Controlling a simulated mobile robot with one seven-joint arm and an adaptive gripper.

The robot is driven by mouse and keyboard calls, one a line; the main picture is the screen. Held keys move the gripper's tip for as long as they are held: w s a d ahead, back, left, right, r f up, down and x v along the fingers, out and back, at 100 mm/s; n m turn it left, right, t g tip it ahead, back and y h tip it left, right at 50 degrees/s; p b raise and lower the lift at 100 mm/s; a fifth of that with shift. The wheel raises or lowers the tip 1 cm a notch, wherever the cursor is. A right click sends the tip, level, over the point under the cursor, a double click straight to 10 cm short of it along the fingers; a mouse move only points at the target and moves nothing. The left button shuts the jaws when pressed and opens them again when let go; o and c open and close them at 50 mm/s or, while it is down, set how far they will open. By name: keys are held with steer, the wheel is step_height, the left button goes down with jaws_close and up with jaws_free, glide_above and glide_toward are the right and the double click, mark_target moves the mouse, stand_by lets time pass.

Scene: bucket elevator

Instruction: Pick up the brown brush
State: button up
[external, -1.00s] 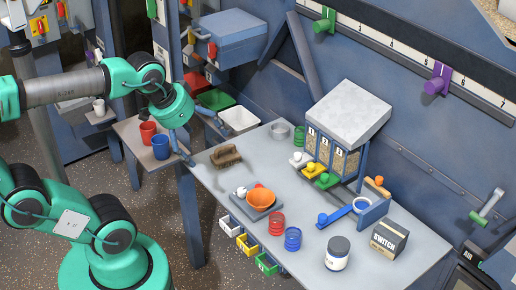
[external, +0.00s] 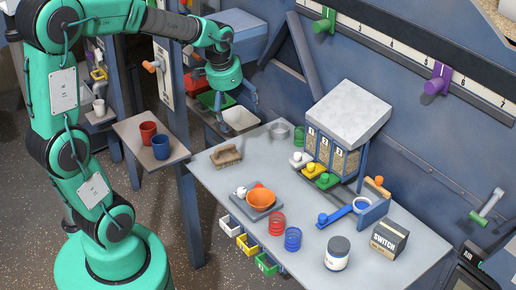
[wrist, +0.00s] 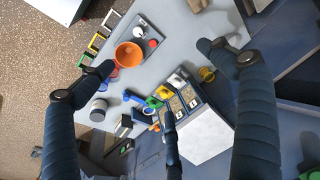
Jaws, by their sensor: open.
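The brown brush (external: 226,155) lies on the left end of the grey table, bristles downward, in the external view.
An orange bowl (external: 260,199) sits on a small tray right of the brush. A hopper unit (external: 345,120) stands at the back. Red and blue cups (external: 160,147) stand on a side shelf at left. The tabletop around the brush is mostly clear.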

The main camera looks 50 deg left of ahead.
steer(key=w+a+f+g+p, duration=0.2)
steer(key=w+a+f, duration=0.4)
steer(key=a+f, duration=0.4)
steer(key=p, duration=0.2)
glide_above(227, 157)
step_height(227, 157, down, 11)
steer(key=shift+d+r+m+g+h, duration=0.2)
steer(key=shift+m+g+h, duration=0.1)
steer(key=shift+m, duration=0.2)
steer(key=shift+f, duration=0.1)
steer(key=shift+f+b, duration=0.95)
steer(key=shift+f, duration=3.3)
steer(key=shift+a+f+b, duration=0.2)
steer(key=shift+f+b, duration=0.55)
steer(key=shift+f, duration=1.85)
